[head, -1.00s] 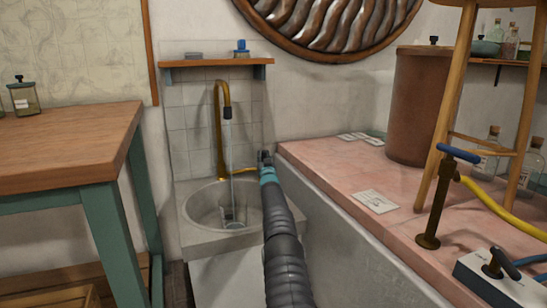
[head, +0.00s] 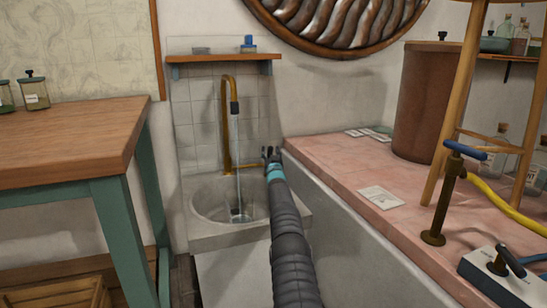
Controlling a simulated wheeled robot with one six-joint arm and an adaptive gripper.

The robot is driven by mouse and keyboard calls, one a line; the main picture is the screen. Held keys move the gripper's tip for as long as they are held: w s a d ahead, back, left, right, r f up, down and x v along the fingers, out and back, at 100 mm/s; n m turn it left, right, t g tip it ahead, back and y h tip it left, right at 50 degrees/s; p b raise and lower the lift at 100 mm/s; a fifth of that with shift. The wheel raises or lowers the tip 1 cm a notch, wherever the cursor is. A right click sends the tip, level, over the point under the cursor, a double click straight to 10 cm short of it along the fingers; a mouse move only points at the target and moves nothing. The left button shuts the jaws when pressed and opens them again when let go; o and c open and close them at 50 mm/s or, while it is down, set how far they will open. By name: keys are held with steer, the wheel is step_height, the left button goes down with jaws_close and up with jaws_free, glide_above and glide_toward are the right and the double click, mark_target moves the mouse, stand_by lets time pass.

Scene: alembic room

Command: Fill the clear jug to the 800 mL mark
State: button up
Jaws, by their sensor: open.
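A brass tap (head: 226,120) rises behind the stone sink (head: 205,243) and has a dark nozzle. A thin stream of water falls from it into the basin. A small, partly clear object (head: 238,216) sits in the basin where the stream lands; I cannot tell for sure that it is the jug, and no 800 mL mark or water level can be read. My gripper (head: 271,154) is open above the sink's right rim, right of the stream.
A wooden table (head: 70,145) with green legs stands left of the sink. A pink-topped counter (head: 340,170) runs along the right, with a brown barrel (head: 424,100), a stool and a blue-handled valve (head: 445,190). A small shelf (head: 225,57) hangs above the tap.

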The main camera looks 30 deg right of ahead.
mark_target(271, 153)
steer(key=shift+s+a, duration=0.1)
steer(key=shift+a, duration=0.05)
steer(key=shift+v, duration=1.55)
steer(key=s+a, duration=0.5)
steer(key=s, duration=0.5)
steer(key=shift+s, duration=0.25)
steer(key=shift+r, duration=0.1)
